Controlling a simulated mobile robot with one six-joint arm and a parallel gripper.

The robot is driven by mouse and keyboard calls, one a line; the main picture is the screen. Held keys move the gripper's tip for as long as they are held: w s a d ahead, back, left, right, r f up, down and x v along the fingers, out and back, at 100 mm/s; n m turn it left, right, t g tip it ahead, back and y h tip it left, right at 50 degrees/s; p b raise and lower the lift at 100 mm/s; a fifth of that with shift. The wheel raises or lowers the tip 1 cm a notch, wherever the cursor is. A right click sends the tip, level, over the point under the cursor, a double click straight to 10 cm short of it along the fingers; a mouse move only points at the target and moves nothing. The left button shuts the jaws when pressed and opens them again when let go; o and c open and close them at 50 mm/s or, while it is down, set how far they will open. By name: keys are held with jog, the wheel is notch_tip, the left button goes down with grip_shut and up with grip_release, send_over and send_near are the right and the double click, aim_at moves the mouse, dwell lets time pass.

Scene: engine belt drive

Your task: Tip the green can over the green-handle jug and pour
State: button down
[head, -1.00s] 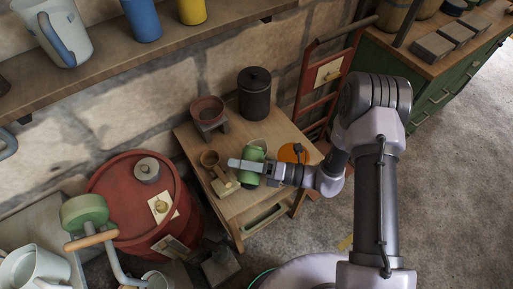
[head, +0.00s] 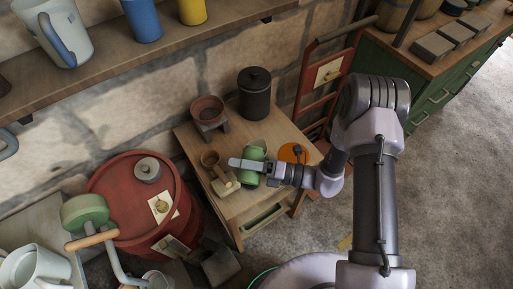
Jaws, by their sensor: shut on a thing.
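The green can (head: 250,179) is at the small wooden table, its middle covered by my gripper (head: 250,165). Its green body shows above and below the jaws, which are shut on it. The can looks roughly upright. From this steep angle I cannot tell whether it touches the tabletop or is held just above it. I cannot make out a jug with a green handle in this view.
A red barrel (head: 130,190) stands left; pale jugs (head: 35,268) sit lower left.

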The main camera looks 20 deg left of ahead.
jog(key=shift+w+a+r+m+p, duration=0.1)
jog(key=shift+w+r+m+p, duration=0.2)
jog(key=shift+r+m+p, duration=0.3)
jog(key=shift+w+r+m+p, duration=0.3)
jog(key=shift+r+m+p, duration=0.1)
jog(key=shift+r+p, duration=0.2)
dwell(1.2)
